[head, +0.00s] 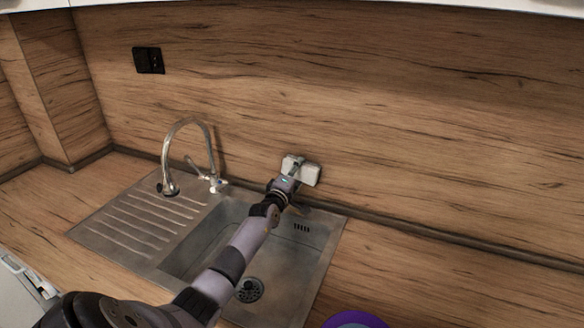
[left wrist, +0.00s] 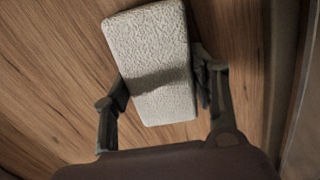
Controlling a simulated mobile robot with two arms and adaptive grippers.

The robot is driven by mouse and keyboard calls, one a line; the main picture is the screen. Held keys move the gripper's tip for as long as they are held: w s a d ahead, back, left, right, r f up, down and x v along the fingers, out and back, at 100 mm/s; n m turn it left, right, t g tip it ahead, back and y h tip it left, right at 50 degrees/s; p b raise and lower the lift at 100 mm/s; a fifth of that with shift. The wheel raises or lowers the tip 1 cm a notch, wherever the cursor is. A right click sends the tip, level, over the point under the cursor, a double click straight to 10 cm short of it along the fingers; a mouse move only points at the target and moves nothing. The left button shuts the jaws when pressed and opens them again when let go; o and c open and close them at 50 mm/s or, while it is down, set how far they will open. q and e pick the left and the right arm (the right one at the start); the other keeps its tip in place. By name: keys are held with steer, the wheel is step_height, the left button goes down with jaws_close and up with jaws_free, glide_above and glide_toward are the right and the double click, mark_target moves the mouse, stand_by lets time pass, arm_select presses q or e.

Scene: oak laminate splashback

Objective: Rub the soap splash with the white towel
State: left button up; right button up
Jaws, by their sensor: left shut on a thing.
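The white towel (head: 307,172) is a small folded block with a rough, terry-like surface. In the head view it is up against the wooden splashback (head: 400,130), just above the back edge of the sink. My left gripper (head: 292,172) is shut on it. In the left wrist view the towel (left wrist: 150,60) sits between the two fingers (left wrist: 160,92), with wood grain close behind it. I cannot tell whether it touches the wall. No soap splash can be made out on the visible splashback; the towel and gripper may hide it. My right gripper is not in view.
A steel sink (head: 190,255) with a ribbed drainboard lies under my left arm. A curved chrome tap (head: 212,150) stands left of the gripper. A black socket (head: 148,60) is on the wall. A purple round object (head: 355,320) is at the bottom edge. The splashback to the right is clear.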

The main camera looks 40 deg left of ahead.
mark_target(311, 175)
arm_select(q)
steer(key=shift+w+d+r+p, duration=0.15)
steer(key=shift+w+d+p, duration=0.1)
steer(key=shift+d+p, duration=0.4)
steer(key=shift+w+d+p, duration=0.2)
steer(key=shift+d+p, duration=0.05)
steer(key=shift+d, duration=0.25)
steer(key=shift+w+d+p, duration=0.15)
steer(key=shift+d+p, duration=0.1)
steer(key=shift+d, duration=0.25)
steer(key=shift+w+d+r+p, duration=0.1)
steer(key=shift+w+d+p, duration=0.1)
steer(key=shift+d+p, duration=0.4)
steer(key=shift+w+d+p, duration=0.2)
steer(key=shift+d, duration=0.3)
steer(key=shift+w+d+p, duration=0.15)
steer(key=shift+d, duration=0.45)
